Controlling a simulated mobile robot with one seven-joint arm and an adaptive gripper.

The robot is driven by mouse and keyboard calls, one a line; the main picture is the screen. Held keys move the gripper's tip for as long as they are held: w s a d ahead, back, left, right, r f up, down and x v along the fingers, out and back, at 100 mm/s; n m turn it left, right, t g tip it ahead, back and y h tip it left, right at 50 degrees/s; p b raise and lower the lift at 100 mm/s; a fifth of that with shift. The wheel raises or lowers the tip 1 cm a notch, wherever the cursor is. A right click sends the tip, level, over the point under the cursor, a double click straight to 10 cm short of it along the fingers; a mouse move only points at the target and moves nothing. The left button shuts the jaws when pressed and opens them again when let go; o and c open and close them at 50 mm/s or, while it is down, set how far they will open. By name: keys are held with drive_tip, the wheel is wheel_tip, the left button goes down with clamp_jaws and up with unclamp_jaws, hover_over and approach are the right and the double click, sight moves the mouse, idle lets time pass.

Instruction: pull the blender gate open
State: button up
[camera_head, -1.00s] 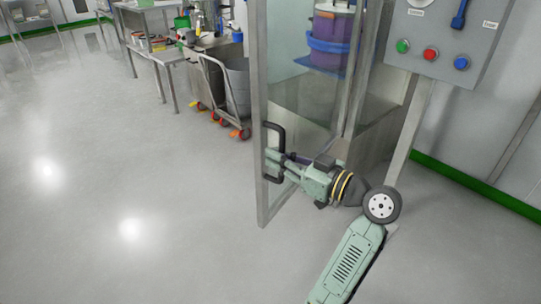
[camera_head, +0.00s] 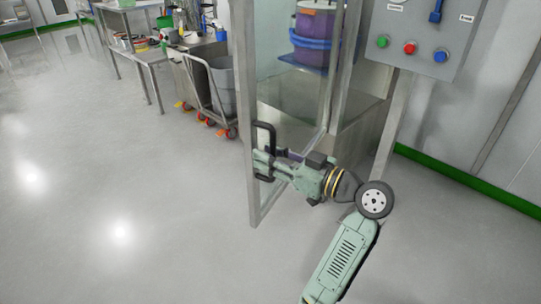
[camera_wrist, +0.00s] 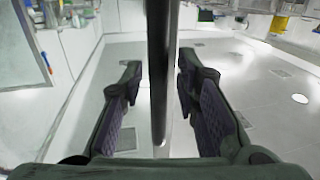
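The blender gate (camera_head: 247,140) is a tall glass panel in a metal frame, standing ajar at an angle to the blender enclosure. Its black D-shaped handle (camera_head: 263,134) is on the free edge. My gripper (camera_head: 268,166) reaches in from the right at the handle's lower half. In the wrist view the upright handle bar (camera_wrist: 162,75) passes between the two fingers of my gripper (camera_wrist: 160,72). The fingers stand apart, with a gap on the left of the bar and almost none on the right. Contact on the right cannot be told.
A control box (camera_head: 422,38) with green, red and blue buttons is on a post (camera_head: 390,130) right of the gate. A grey bin on a wheeled cart (camera_head: 218,95) and a steel table (camera_head: 140,55) stand behind, left. The floor at left and front is clear.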

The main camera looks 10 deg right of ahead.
drive_tip(key=shift+s+d, duration=0.1)
drive_tip(key=v, duration=1.1)
drive_tip(key=shift+s+d, duration=0.25)
